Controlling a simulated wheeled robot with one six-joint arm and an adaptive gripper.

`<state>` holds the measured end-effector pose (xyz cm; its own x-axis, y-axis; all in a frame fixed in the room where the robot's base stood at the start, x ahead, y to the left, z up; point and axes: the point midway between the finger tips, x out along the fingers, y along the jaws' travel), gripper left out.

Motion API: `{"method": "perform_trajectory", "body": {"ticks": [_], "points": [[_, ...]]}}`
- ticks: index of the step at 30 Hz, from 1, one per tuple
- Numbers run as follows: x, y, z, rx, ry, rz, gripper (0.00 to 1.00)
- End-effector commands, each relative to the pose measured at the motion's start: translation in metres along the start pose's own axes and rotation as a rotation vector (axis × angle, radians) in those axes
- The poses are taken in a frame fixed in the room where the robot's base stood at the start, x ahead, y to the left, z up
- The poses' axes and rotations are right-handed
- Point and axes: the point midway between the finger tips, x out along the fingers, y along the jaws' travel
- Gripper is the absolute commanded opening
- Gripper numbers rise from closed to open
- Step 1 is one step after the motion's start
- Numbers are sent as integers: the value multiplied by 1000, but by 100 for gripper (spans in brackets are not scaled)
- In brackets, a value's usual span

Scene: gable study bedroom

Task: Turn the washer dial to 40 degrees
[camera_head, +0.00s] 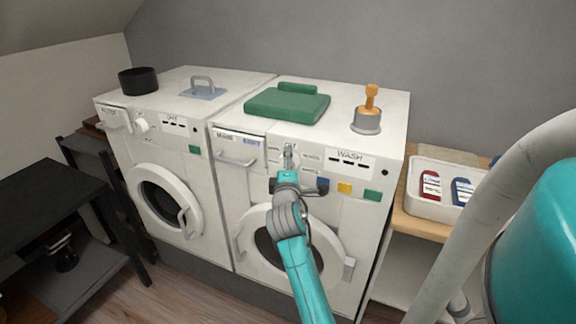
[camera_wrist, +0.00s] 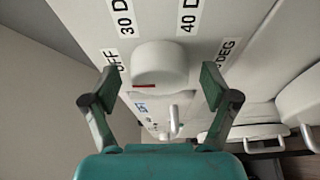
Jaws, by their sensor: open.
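The washer (camera_head: 372,215) is the right-hand white machine, labelled WASH. Its white round dial (camera_wrist: 160,65) shows in the wrist view, with a red mark on its lower left edge. Labels around it read OFF at left, 30 D and 40 D above, and a partly hidden DEG label at right. The red mark is on the side nearest OFF and away from the 40 label. My gripper (camera_head: 288,165) is at the washer's panel and hides much of the dial in the head view. In the wrist view my gripper (camera_wrist: 159,78) is open, one finger on each side of the dial; contact cannot be told.
The dryer (camera_head: 120,165) stands at left with its own knob (camera_head: 141,125). Coloured squares sit right of the gripper. A white bin (camera_head: 421,203) stands at right.

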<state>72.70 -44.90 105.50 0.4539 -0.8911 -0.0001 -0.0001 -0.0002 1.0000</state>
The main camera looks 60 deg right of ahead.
Motion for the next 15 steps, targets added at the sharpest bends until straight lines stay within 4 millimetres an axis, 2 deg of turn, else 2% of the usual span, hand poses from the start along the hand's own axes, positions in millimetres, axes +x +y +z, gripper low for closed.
{"method": "perform_trajectory", "body": {"ticks": [4, 11, 15], "points": [[0, 0, 0, 0, 0, 0, 83], [0, 0, 0, 0, 0, 0, 26], [0, 0, 0, 1, 0, 0, 25]]}}
